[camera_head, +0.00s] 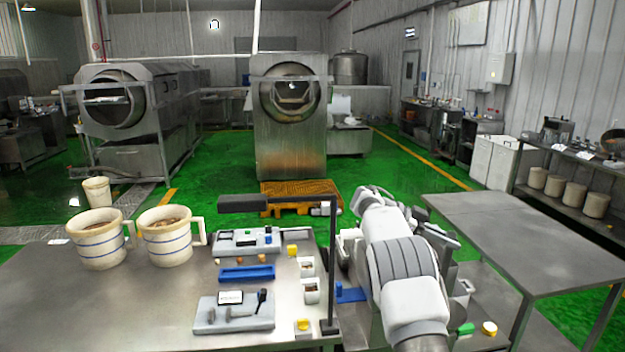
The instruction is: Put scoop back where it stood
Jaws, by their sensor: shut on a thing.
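My arm rises from the bottom right and bends down just past the right edge of the steel table (120,300). My gripper (349,272) is at its end, mostly hidden by my own links, so its fingers are hard to make out. A small blue piece (351,294) shows just under it, beside the table edge. It seems to be the scoop, held in my shut gripper, but its full shape is not clear. A blue tray (233,275) lies on the table to the left.
A black post (332,255) with a crossbar stands at the table's right edge, near my arm. Two striped mugs (98,247) stand on the left. Grey boards (205,318) and small white cups (311,297) crowd the table's right part. Its front left is clear. An empty steel table (510,225) stands right.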

